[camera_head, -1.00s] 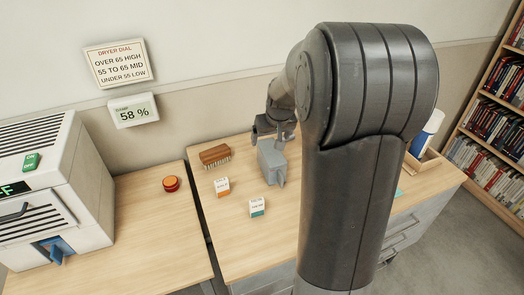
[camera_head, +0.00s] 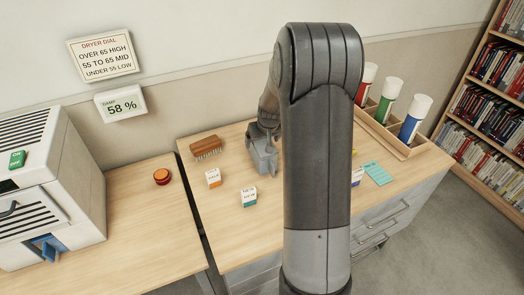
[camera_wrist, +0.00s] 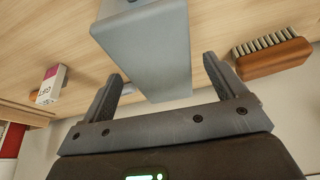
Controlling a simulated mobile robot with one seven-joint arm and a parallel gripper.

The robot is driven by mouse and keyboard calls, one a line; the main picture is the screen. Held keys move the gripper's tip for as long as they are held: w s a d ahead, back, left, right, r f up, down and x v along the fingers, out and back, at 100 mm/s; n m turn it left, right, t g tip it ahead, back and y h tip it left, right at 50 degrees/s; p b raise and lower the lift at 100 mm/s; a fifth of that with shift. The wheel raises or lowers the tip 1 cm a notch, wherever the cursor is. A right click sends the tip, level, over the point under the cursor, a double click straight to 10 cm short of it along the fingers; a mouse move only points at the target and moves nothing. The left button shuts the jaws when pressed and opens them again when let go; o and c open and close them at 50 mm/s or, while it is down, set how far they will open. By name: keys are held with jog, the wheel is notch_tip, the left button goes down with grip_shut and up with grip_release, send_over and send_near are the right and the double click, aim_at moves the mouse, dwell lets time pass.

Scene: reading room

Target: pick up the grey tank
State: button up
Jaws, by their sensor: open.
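The grey tank (camera_head: 263,161) stands on the wooden desk, right of the wooden brush. My gripper (camera_head: 264,134) is at the tank's upper back end. In the wrist view, my gripper (camera_wrist: 161,67) is open, with one dark finger on each side of the grey tank (camera_wrist: 150,50). The tank's near end lies in line with the gap, and I see space beside it on both sides. I cannot tell how deep it sits between the fingers.
The brush (camera_head: 206,148) is close to the tank; in the wrist view the brush (camera_wrist: 272,58) is near the right finger. A rack (camera_head: 405,149) with coloured cylinders is at right. A dryer (camera_head: 45,190) is at left.

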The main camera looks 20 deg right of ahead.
jog(key=shift+x, duration=1.05)
jog(key=shift+f, duration=0.25)
jog(key=shift+c, duration=0.2)
jog(key=c, duration=1.1)
jog(key=shift+r, duration=0.15)
